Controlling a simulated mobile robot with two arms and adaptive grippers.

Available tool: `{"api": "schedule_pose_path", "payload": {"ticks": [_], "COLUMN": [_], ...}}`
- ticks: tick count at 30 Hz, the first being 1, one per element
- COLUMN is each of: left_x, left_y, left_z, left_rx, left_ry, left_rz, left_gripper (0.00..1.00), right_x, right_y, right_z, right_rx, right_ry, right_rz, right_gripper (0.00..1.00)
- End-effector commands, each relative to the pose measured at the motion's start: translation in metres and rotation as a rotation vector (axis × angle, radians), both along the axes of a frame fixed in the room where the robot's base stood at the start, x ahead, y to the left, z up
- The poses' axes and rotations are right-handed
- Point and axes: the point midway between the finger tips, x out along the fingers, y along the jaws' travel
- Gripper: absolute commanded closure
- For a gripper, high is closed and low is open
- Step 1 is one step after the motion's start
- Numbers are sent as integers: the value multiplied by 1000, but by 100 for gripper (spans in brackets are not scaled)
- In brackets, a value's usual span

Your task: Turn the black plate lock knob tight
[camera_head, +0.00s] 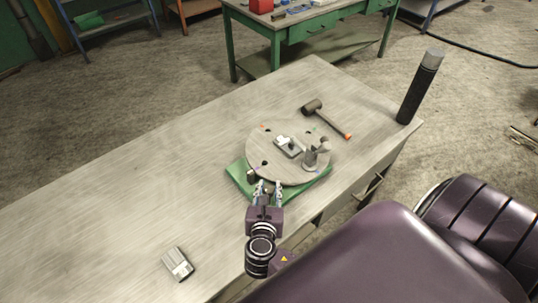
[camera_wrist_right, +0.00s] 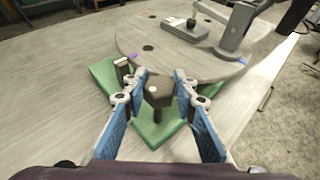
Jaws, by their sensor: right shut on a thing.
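The black plate lock knob (camera_wrist_right: 158,90) stands on a short dark stem at the near corner of the green base (camera_wrist_right: 152,133), beside the round plate. My right gripper (camera_head: 268,188) reaches in from the front and is shut on the knob, with a blue-padded finger on each side of it in the right wrist view (camera_wrist_right: 160,82). The round grey plate (camera_head: 262,139) lies on the green base, which also shows in the head view (camera_head: 237,179). My left gripper is not in view.
A grey clamp (camera_head: 316,155) and a small block fixture (camera_head: 287,146) sit on the plate. A mallet (camera_head: 325,117) lies behind it, and a black cylinder (camera_head: 420,88) stands at the far right corner. A small grey block (camera_head: 177,263) lies front left. The table's left is clear.

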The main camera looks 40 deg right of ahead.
Motion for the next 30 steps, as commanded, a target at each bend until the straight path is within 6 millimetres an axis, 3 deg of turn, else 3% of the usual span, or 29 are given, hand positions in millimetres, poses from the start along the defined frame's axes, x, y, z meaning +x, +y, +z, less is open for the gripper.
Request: {"api": "schedule_pose_path", "payload": {"ticks": [18,19,21,23,30], "left_x": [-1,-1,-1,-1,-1], "left_y": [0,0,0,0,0], "left_z": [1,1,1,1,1], "left_rx": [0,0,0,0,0], "left_ry": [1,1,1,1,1], "left_rz": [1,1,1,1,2], "left_gripper": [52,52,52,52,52], "right_x": [-1,-1,-1,-1,0], "right_y": [1,1,1,1,0], "right_z": [-4,-3,-3,-3,-1], "right_rx": [5,4,3,3,2], "right_ry": [6,6,5,4,3], "right_rz": [-38,-38,-38,-38,-38], "right_gripper": [98,71,63,57,56]}}
